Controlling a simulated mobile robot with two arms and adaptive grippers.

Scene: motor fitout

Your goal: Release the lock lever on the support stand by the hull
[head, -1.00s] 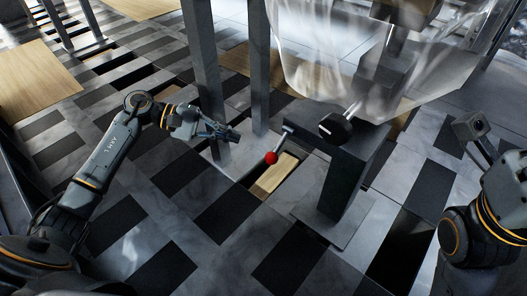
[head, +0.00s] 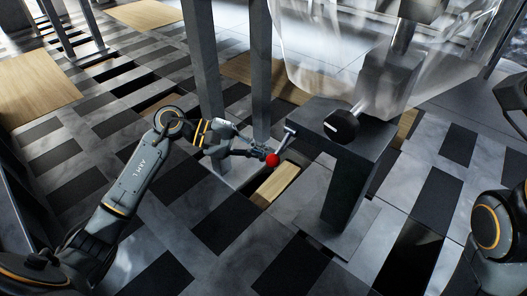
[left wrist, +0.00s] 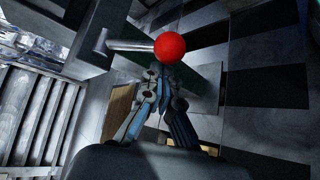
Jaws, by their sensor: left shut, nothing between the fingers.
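The lock lever is a short metal rod ending in a red ball (head: 273,160), on the left side of the dark support stand (head: 349,150). In the left wrist view the red ball (left wrist: 170,47) sits just beyond my fingertips, with its rod running left to the stand's block (left wrist: 92,40). My left gripper (head: 262,153) is at the ball, its fingers shut with nothing between them; it also shows in the left wrist view (left wrist: 163,78). I cannot tell whether the fingertips touch the ball. My right arm (head: 497,235) shows at the right edge, but its gripper is out of view.
A translucent hull (head: 320,60) hangs over the stand. A dark knob (head: 341,126) is at the stand's top. Grey posts (head: 203,80) stand behind my left gripper. A floor opening with a wooden strip (head: 277,185) lies below the lever. Tiled floor in front is clear.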

